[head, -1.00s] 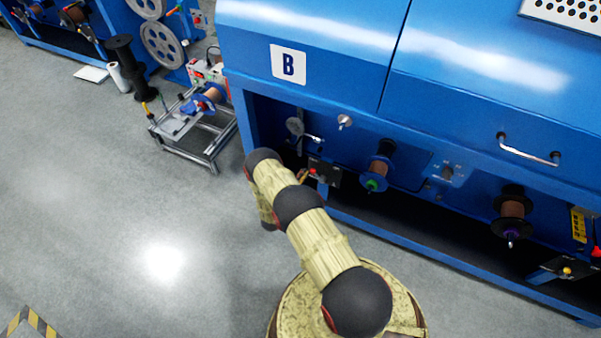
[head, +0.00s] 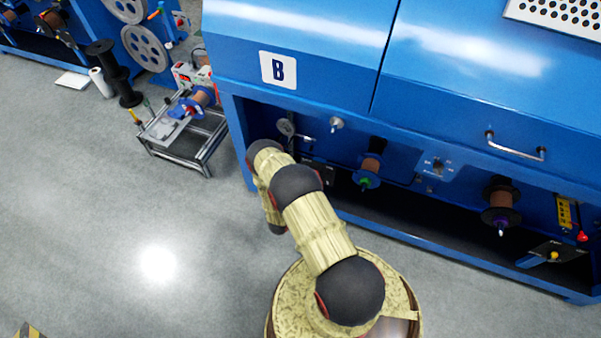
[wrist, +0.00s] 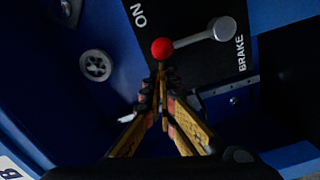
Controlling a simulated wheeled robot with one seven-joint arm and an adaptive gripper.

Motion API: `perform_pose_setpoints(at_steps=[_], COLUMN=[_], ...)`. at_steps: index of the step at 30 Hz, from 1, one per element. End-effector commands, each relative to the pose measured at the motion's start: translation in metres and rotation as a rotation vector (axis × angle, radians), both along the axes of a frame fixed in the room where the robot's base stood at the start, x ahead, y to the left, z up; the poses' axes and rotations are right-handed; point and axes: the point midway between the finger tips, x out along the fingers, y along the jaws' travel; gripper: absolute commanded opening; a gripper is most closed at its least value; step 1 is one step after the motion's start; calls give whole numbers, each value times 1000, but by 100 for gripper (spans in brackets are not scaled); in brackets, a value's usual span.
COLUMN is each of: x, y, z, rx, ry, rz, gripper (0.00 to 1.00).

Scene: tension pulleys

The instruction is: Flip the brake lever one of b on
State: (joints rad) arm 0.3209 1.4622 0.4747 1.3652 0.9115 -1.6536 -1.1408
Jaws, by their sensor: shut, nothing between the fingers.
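The brake lever of machine B shows in the wrist view as a grey arm with a red ball knob (wrist: 162,48), on a black panel (wrist: 195,68) lettered "BRAKE" and "ON". The letters appear turned in this view. The lever's grey pivot (wrist: 222,29) lies right of the knob. My gripper (wrist: 163,76) is shut and empty, its fingertips just below the red knob in the picture. Whether they touch it I cannot tell. In the head view my arm hides the gripper and the lever; only part of the black panel (head: 320,175) shows.
The blue machine B (head: 330,75) overhangs the recess with the panel. A spool (head: 369,168) sits right of my arm, and another panel with a yellow knob (head: 553,255) is at far right. A metal frame stand (head: 185,135) is at left. Open floor lies at lower left.

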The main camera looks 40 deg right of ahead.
Motion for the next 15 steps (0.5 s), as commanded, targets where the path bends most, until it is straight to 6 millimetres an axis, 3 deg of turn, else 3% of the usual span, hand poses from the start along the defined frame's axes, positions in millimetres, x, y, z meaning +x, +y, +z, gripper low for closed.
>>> perform_pose_setpoints(at_steps=[15], x=[-37], y=[-15], z=[4], rx=[143], ry=[-347], rz=[-1], gripper=[0])
